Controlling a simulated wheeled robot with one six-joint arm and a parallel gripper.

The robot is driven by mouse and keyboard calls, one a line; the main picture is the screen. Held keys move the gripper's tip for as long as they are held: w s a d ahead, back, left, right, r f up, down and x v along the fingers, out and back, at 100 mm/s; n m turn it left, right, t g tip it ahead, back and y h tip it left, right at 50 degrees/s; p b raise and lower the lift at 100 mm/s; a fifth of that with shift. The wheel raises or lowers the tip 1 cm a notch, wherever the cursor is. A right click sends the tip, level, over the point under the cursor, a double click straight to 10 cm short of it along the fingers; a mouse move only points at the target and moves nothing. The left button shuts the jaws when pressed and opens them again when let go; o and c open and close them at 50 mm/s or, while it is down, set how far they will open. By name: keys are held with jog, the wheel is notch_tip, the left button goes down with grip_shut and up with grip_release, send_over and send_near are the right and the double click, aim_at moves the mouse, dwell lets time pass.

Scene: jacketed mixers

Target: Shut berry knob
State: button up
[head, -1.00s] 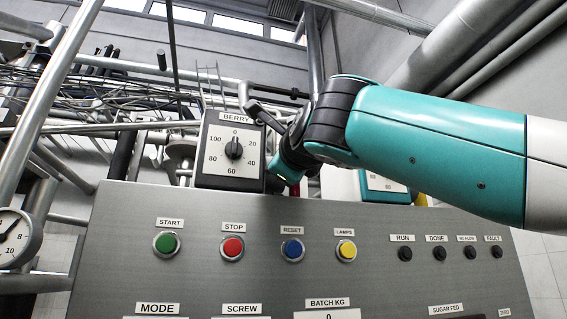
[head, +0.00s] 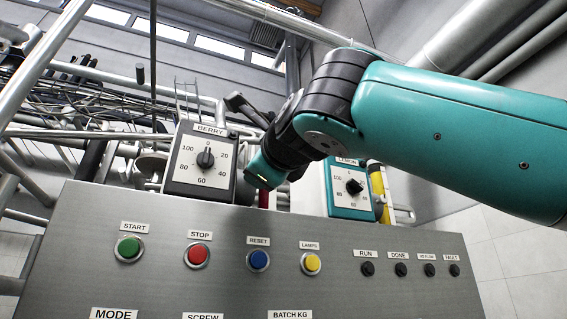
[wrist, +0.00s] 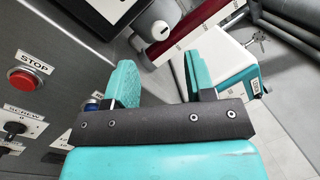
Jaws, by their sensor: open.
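The berry knob (head: 205,158) is a small black knob on a white dial marked 0 to 80 and beyond. Its dial sits on a dark grey box (head: 170,187) labelled BERRY, behind the top of the control panel. The knob appears upright, near the 0 mark, but it is small. My gripper (head: 264,172) is right of the berry box and apart from the knob, partly hidden by my wrist. In the wrist view my gripper (wrist: 160,80) shows two teal fingers spread apart with nothing between them. The knob is not clearly seen there.
A teal LEMON box (head: 349,213) with a similar knob (head: 355,186) stands right of my gripper. The steel panel (head: 250,225) in front carries START, a red STOP button (wrist: 25,78), RESET and LAMPS buttons. Pipes and cables (head: 60,95) fill the back left.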

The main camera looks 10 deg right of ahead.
jog(key=b+v, duration=0.3)
jog(key=v, duration=0.8)
jog(key=w+a+f+n+g+y+p, duration=0.25)
jog(key=w+f+n, duration=0.25)
jog(key=f+n, duration=0.45)
notch_tip(320, 180, down, 19)
jog(key=w+d+n+g+h, duration=0.1)
jog(key=d+n+g+h, duration=0.2)
jog(key=n+g, duration=0.55)
jog(key=s+d+f+n+g+p, duration=0.1)
jog(key=s+d+f+n+g, duration=0.3)
jog(key=s+f, duration=0.4)
jog(key=s+d+f+n+g+p, duration=0.1)
jog(key=s+d+f+n+g, duration=0.3)
jog(key=s+f, duration=0.5)
notch_tip(320, 180, down, 5)
jog(key=shift+s+d+n+h+p, duration=0.25)
jog(key=shift+d+n+h, duration=0.2)
jog(key=shift+d+n, duration=0.4)
